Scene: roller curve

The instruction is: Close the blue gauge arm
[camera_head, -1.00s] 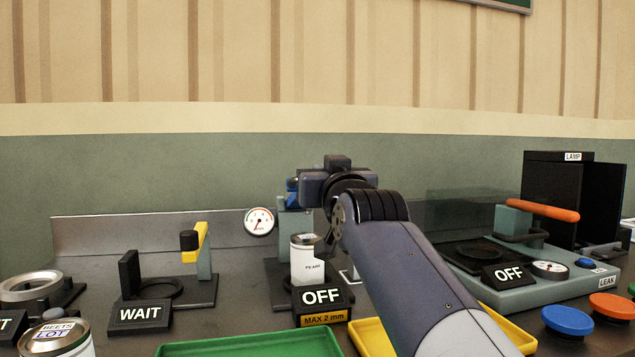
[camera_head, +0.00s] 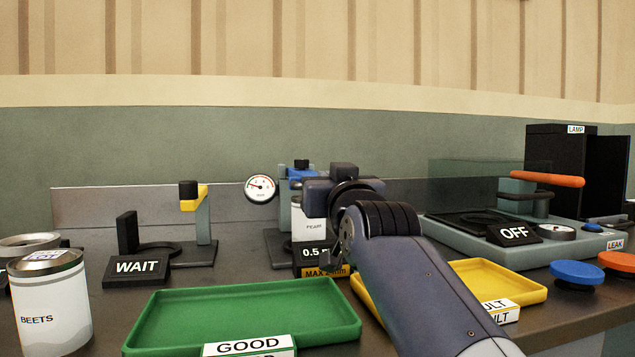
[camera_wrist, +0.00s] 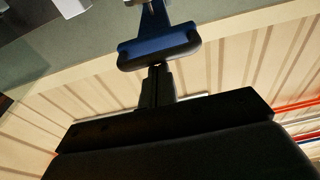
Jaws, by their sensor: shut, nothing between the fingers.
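The blue gauge arm (camera_head: 299,174) lies roughly level over a can labelled PEARS (camera_head: 299,222) on the middle stand. The round gauge dial (camera_head: 261,189) is left of the stand. The sign in front reads 0.5 m, partly hidden by my arm. In the wrist view the blue arm (camera_wrist: 158,48) shows as a wide bar just beyond my fingertips. My gripper (camera_wrist: 157,72) is shut and empty, its tips at or very near the bar; I cannot tell whether they touch. In the head view the fingertips are hidden behind my wrist.
A yellow-armed stand (camera_head: 199,235) with a WAIT sign (camera_head: 137,267) is at left. A BEETS can (camera_head: 50,310), green tray (camera_head: 240,345) and yellow tray (camera_head: 515,285) are in front. The leak tester (camera_head: 570,248) and blue button (camera_head: 577,272) are at right.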

